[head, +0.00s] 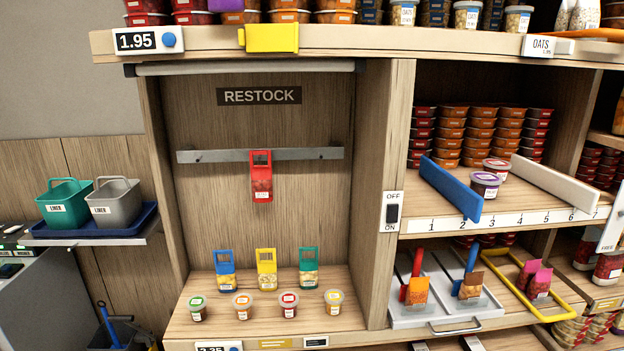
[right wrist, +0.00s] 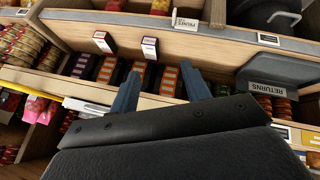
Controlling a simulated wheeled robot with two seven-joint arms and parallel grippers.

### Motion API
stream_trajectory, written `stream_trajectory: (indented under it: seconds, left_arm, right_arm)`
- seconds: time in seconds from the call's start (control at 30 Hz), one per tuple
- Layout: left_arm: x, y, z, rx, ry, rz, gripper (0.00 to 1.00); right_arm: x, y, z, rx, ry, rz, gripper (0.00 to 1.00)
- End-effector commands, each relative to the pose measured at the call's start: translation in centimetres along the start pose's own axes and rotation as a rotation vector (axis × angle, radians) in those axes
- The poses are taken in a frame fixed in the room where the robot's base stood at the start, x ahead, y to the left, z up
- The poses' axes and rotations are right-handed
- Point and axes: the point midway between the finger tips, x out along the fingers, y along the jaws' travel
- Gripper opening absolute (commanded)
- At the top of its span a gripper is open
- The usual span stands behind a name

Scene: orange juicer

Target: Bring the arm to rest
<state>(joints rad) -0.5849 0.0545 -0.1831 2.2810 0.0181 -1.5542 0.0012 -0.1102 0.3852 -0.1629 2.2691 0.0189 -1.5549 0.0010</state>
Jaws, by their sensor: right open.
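My right gripper (right wrist: 159,84) shows in the right wrist view with its two blue-grey fingers spread apart and nothing between them. Beyond the fingertips is a wooden shelf edge (right wrist: 160,40) with dark and orange stacked packs (right wrist: 112,70) below it. I cannot tell the exact gap between the fingers and the shelf. Neither gripper shows in the head view, and my left gripper is in no view.
A grey RETURNS bin (right wrist: 275,75) is close on the right in the right wrist view. In the head view, a red pack (head: 261,178) hangs on a rail (head: 220,156) in the RESTOCK bay. A blue divider (head: 450,188) and a white divider (head: 556,188) stand on the numbered shelf.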

Motion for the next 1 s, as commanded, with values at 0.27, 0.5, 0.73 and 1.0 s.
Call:
stream_trajectory:
  seconds: [0.27, 0.5, 0.73, 1.0]
  left_arm:
    - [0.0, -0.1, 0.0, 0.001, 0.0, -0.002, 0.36]
    - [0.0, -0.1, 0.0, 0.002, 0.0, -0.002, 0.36]
    - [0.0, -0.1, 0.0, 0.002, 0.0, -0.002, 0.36]
    - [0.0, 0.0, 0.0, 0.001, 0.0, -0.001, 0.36]
  right_arm:
    - [0.2, -12.9, 9.7, 0.088, -0.144, -0.209, 0.47]
    - [-1.4, -21.2, 17.8, 0.162, -0.282, -0.335, 0.47]
    - [-2.7, -24.3, 23.3, 0.18, -0.37, -0.376, 0.47]
    - [-3.0, -24.6, 24.5, 0.177, -0.389, -0.38, 0.47]
